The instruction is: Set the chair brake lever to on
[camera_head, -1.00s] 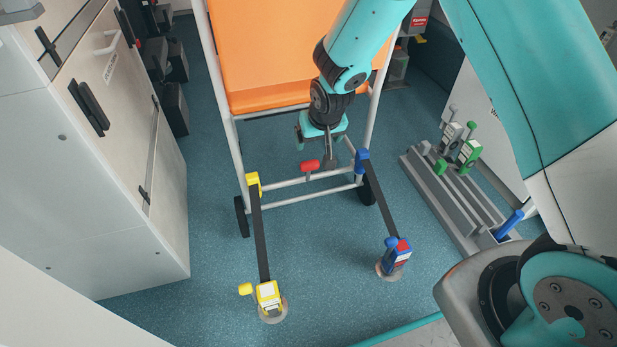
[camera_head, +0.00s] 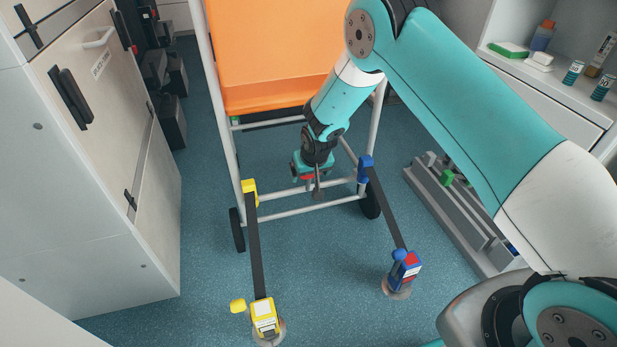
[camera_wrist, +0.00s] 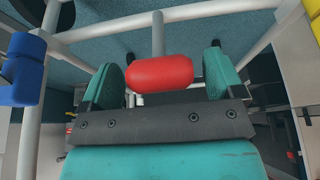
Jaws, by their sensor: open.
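The chair (camera_head: 265,55) has an orange seat and a white tube frame with black wheels, and stands in the upper middle of the head view. Its brake lever, with a red grip, shows in the wrist view (camera_wrist: 160,73), lying crosswise between the two teal fingers. In the head view only a bit of the red grip (camera_head: 307,178) shows below my gripper (camera_head: 312,180). My gripper is open, with a finger on either side of the red grip and gaps showing. Whether the grip touches anything of mine I cannot tell.
A yellow buckle (camera_head: 263,317) and a blue buckle (camera_head: 404,270) sit on floor anchors, with dark straps running to the chair frame. A grey rail rack (camera_head: 455,215) stands at right. A white cabinet (camera_head: 90,200) stands at left. The floor between the straps is clear.

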